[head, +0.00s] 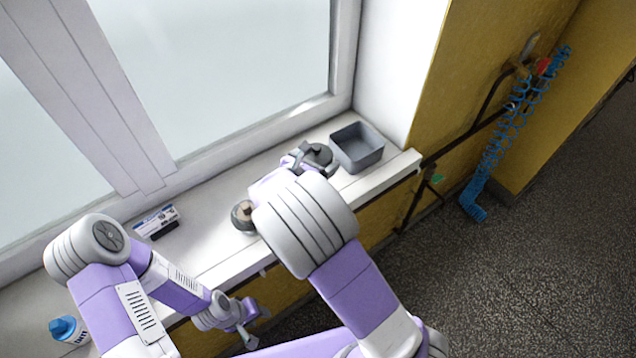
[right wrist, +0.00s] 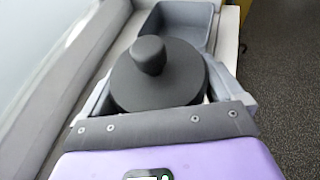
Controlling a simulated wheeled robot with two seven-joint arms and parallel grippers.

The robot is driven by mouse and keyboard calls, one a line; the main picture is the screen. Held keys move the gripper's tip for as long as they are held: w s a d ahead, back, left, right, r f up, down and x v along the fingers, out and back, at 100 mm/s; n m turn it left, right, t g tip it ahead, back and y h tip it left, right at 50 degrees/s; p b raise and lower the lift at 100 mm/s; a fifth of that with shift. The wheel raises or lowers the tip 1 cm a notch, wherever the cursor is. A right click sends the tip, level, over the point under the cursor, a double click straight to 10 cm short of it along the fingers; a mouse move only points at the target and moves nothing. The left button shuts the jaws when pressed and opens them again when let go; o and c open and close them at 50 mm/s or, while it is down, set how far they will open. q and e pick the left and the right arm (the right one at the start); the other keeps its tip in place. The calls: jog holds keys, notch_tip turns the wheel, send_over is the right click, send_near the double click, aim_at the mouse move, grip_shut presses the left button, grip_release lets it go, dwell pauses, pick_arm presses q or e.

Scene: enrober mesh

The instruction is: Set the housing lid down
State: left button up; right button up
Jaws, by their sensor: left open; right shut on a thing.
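The housing lid, a dark grey disc with a rounded knob, shows in the head view (head: 319,154) near the right end of the windowsill. My right gripper (head: 308,158) is shut on it. In the right wrist view the lid (right wrist: 160,85) sits between the two grey fingers, knob up. I cannot tell whether it touches the sill. A round brown and dark part (head: 243,215), perhaps the housing, stands on the sill, partly hidden by my right arm. My left gripper (head: 246,337) is open and empty, low in front of the sill.
An open grey bin (head: 357,147) stands just beyond the lid at the sill's right end; it also shows in the right wrist view (right wrist: 185,20). A white and blue box (head: 156,220) and a blue-capped bottle (head: 68,329) are further left. The sill (head: 205,250) is bare between box and round part.

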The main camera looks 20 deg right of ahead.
jog(key=shift+w+d+r, duration=0.2)
jog(key=shift+w+r, duration=0.15)
jog(key=shift+w, duration=0.05)
notch_tip(320, 180, down, 4)
jog(key=shift+w+f+b, duration=0.15)
jog(key=shift+b, duration=0.75)
jog(key=shift+f+b, duration=0.65)
jog(key=shift+f, duration=1.75)
